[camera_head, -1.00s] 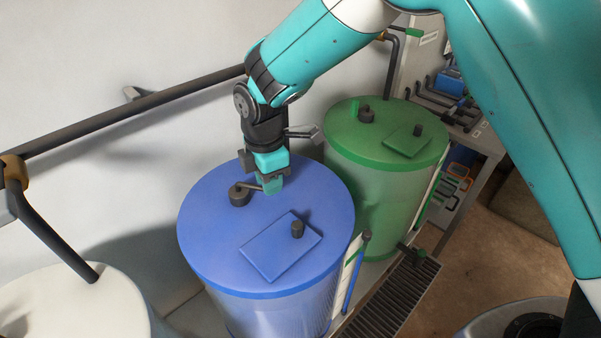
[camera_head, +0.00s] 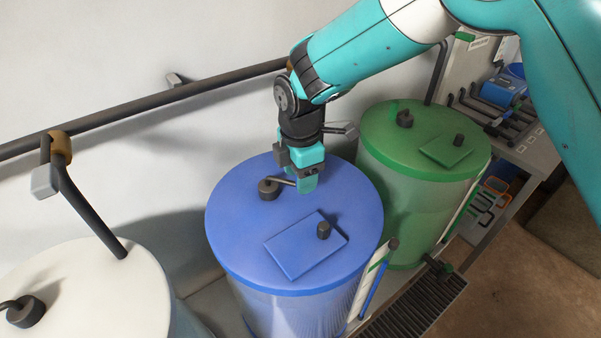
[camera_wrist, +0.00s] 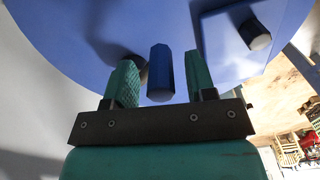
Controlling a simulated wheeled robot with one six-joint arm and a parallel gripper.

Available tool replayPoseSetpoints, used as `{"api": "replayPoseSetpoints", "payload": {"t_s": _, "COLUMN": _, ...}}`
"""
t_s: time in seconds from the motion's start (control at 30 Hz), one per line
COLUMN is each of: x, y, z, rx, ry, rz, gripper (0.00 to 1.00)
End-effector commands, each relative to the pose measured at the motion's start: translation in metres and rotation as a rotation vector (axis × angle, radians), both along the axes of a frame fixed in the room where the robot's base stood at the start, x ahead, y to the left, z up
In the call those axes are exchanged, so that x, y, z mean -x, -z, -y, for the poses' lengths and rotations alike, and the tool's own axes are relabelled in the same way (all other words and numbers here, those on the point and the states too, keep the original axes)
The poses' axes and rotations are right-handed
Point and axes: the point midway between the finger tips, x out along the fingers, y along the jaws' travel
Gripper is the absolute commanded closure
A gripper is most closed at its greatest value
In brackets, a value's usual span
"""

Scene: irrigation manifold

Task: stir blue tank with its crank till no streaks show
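The blue tank (camera_head: 235,230) stands in the middle of the head view, under a flat blue lid. Its crank has a dark hub (camera_head: 268,190) on the lid and a short arm reaching right to my gripper (camera_head: 308,184). In the wrist view a blue faceted crank handle (camera_wrist: 160,75) stands between the two teal fingers of my gripper (camera_wrist: 161,82). Narrow gaps show on both sides of the handle, so the fingers are open around it. In the head view the fingers hide the handle. The lid hides the liquid, and I cannot make out streaks through the tank's side.
A raised hatch (camera_head: 305,245) with a dark knob (camera_head: 323,231) is on the blue lid. A green tank (camera_head: 405,195) stands to the right, a white tank (camera_head: 95,290) to the left. A dark pipe (camera_head: 180,95) runs along the wall behind. A floor grate (camera_head: 415,305) lies at front right.

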Motion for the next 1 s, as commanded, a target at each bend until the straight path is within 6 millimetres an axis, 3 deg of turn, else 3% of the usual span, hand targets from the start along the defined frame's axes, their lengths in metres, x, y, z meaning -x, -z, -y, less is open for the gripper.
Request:
{"api": "replayPoseSetpoints", "payload": {"t_s": 0.23, "x": 0.0, "y": -0.003, "z": 0.0, "rx": 0.001, "ry": 0.001, "rz": 0.0, "gripper": 0.49}}
{"api": "replayPoseSetpoints", "payload": {"t_s": 0.37, "x": -0.001, "y": -0.02, "z": 0.0, "rx": -0.002, "ry": 0.001, "rz": 0.004, "gripper": 0.49}}
{"api": "replayPoseSetpoints", "payload": {"t_s": 0.8, "x": -0.001, "y": -0.129, "z": 0.0, "rx": -0.002, "ry": 0.0, "rz": 0.004, "gripper": 0.49}}
{"api": "replayPoseSetpoints", "payload": {"t_s": 1.0, "x": 0.0, "y": -0.162, "z": 0.0, "rx": -0.001, "ry": 0.0, "rz": 0.002, "gripper": 0.49}}
